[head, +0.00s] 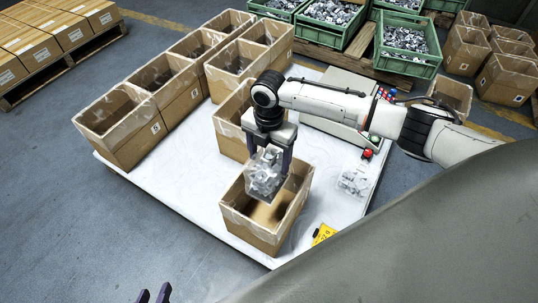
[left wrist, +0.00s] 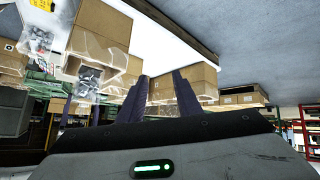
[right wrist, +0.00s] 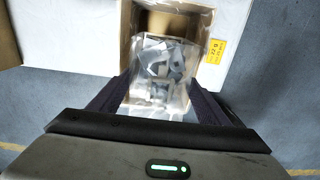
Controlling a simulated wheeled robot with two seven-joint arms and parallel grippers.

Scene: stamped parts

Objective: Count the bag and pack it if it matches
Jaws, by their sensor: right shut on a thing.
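My right gripper (head: 268,150) is shut on a clear bag of grey metal parts (head: 265,180), hanging over the mouth of the front cardboard box (head: 258,236). In the right wrist view, the bag (right wrist: 160,72) hangs between the fingers (right wrist: 158,100) with the box (right wrist: 195,22) beneath. The visible part of the box's floor is bare. A second clear bag of parts (head: 354,183) lies on the white table right of the box. My left gripper (head: 153,294) is at the bottom edge of the head view, away from the table. Its fingers (left wrist: 160,85) are apart and empty.
A pale machine (head: 335,112) with coloured buttons stands behind my right arm. A yellow card (head: 323,234) with black print lies beside the front box. Other lined boxes (head: 125,120) stand along the white table's (head: 190,180) left and back. Green crates (head: 408,45) of parts stand behind.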

